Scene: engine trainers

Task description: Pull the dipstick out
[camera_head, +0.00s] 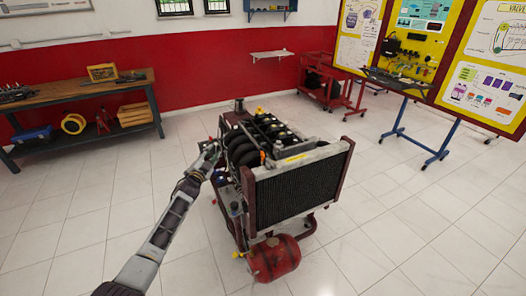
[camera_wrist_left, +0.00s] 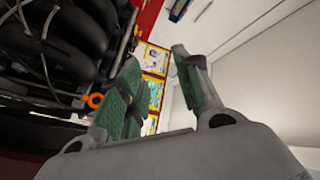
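The engine trainer (camera_head: 270,145) stands on the floor in the middle of the head view, with its radiator towards me. My left gripper (camera_head: 211,148) is at the engine's left side. In the left wrist view the two green-padded fingers of my left gripper (camera_wrist_left: 156,60) are spread apart with nothing between them. A small orange ring (camera_wrist_left: 94,100), which looks like the dipstick handle, shows just outside the left finger, beside the engine's black hoses (camera_wrist_left: 65,35). I cannot tell whether the finger touches it. The dipstick's shaft cannot be made out. My right gripper is not in view.
A red tank (camera_head: 274,258) sits low at the trainer's front. A workbench (camera_head: 75,92) stands at the back left, a red cart (camera_head: 328,85) at the back. A blue-legged stand (camera_head: 432,135) is at the right. Tiled floor around the trainer is clear.

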